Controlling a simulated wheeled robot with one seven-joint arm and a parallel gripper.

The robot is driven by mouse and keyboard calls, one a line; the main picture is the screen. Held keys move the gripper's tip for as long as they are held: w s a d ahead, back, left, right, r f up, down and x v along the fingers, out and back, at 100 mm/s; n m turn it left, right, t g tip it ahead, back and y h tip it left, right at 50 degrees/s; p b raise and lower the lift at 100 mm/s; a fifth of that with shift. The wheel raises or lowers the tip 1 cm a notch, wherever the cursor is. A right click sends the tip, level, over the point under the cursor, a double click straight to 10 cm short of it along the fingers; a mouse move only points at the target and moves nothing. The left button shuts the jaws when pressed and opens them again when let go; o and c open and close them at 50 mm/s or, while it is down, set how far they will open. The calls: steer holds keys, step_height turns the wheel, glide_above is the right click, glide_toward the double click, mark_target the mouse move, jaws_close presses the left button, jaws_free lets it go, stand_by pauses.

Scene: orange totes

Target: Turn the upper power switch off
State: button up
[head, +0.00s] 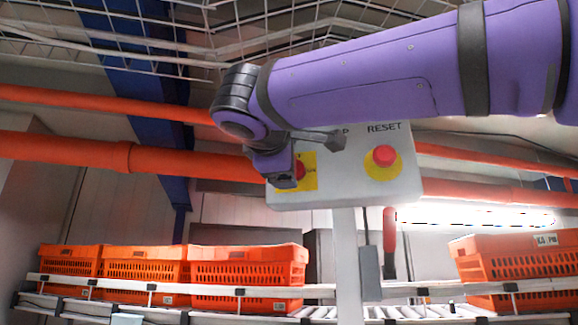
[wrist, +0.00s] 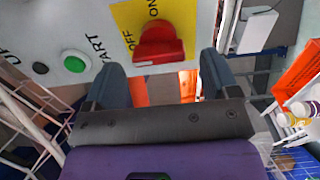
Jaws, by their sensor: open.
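A white control box (head: 350,190) stands on a post in the head view. It carries a yellow plate (head: 310,183) with a red rotary switch knob (head: 300,170), partly hidden by my gripper (head: 308,162). In the wrist view the red knob (wrist: 158,43) sits on the yellow plate (wrist: 128,18) marked OFF and ON. My gripper (wrist: 160,77) is open, its two dark fingers to either side of the knob's line with the knob between and just ahead of the tips. I cannot tell whether a finger touches it.
A red button (head: 383,156) on a yellow ring sits under RESET on the box. A green button (wrist: 75,62) is left of the yellow plate in the wrist view. Orange totes (head: 245,278) stand on a conveyor below. Orange pipes (head: 60,147) run behind.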

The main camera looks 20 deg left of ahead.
steer(key=s, duration=0.7)
steer(key=shift+s, duration=0.25)
steer(key=shift+s, duration=0.1)
